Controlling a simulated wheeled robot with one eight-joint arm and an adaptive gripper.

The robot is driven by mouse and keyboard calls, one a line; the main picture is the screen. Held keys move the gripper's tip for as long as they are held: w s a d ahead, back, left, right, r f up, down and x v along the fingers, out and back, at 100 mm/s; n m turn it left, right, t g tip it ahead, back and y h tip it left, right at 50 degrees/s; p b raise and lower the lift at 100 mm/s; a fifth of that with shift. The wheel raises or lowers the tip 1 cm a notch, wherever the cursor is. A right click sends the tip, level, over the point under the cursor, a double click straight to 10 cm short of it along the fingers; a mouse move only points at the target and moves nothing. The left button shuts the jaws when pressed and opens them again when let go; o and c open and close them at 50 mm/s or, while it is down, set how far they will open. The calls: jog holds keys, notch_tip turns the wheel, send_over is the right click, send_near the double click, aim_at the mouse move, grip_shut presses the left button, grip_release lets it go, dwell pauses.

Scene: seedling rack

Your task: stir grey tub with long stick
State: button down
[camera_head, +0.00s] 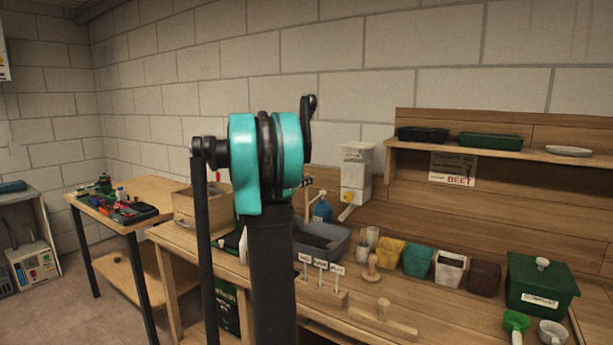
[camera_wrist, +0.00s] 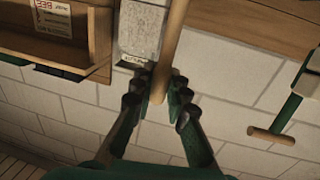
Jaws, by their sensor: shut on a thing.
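The long stick (camera_wrist: 172,45) is a pale wooden rod in the wrist view. My gripper (camera_wrist: 158,90) is shut on it near one end, with dark fingers on both sides. The rod's other end runs out of the top of that view. The grey tub (camera_head: 333,258) stands on the bench in the head view, with dark contents. My arm partly covers its left side. My gripper is mostly hidden behind my arm in the head view. The tub is not recognisable in the wrist view.
Labelled markers (camera_head: 321,266) stand in front. Several small pots and a green compost bin (camera_head: 541,285) are to the right. A shelf (camera_head: 480,152) overhangs the bench's right side.

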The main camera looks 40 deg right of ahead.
jog(key=shift+f, duration=5.9)
jog(key=shift+w+a, duration=0.1)
jog(key=shift+a, duration=0.1)
